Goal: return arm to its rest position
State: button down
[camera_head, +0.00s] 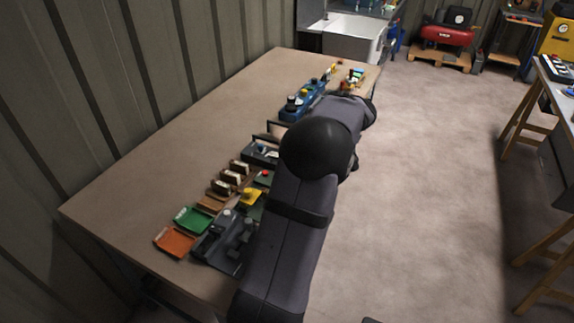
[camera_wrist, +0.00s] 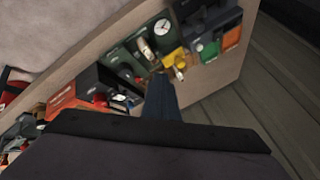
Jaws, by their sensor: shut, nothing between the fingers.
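My gripper (camera_wrist: 162,88) shows in the wrist view as a narrow dark pair of fingers, closed together with nothing between them. It hangs over the workbench, in front of a dark green panel (camera_wrist: 130,54) with a white dial and a yellow part (camera_wrist: 176,60). Whether the tips touch anything I cannot tell. In the head view my dark arm reaches away along the right side of the workbench (camera_head: 150,140) and bends at a black joint. My gripper is not clearly visible there.
An orange tray (camera_head: 175,242), a green tray (camera_head: 191,218), a grey fixture (camera_head: 222,240) and a blue fixture (camera_head: 302,100) line the bench's right side close to my arm. The bench's left part is bare. Open floor (camera_head: 440,170) lies right.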

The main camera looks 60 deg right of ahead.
jog(key=s+a+f+m+g, duration=0.4)
jog(key=s+a+f+m, duration=0.3)
jog(key=f+m, duration=0.4)
jog(key=w+a+n+g, duration=0.1)
jog(key=a+n, duration=0.1)
jog(key=a, duration=0.5)
jog(key=w+a+n+g, duration=0.2)
jog(key=a+n, duration=0.1)
jog(key=a, duration=0.4)
jog(key=w+a+f+n+g, duration=0.1)
jog(key=w+a+n, duration=0.1)
jog(key=a, duration=0.5)
jog(key=shift+w+a+n+y, duration=0.15)
jog(key=shift+a+n+y, duration=0.2)
jog(key=shift+n, duration=0.35)
jog(key=w+a+r+n, duration=0.1)
jog(key=w+a+n, duration=0.1)
jog(key=a, duration=0.3)
jog(key=w+a+r+n+h, duration=0.1)
jog(key=w+a+n, duration=0.2)
jog(key=a+n, duration=0.2)
jog(key=w+a+r+n, duration=0.2)
jog(key=a+n, duration=0.1)
jog(key=a, duration=0.4)
jog(key=shift+w+t, duration=0.4)
jog(key=shift+h, duration=0.25)
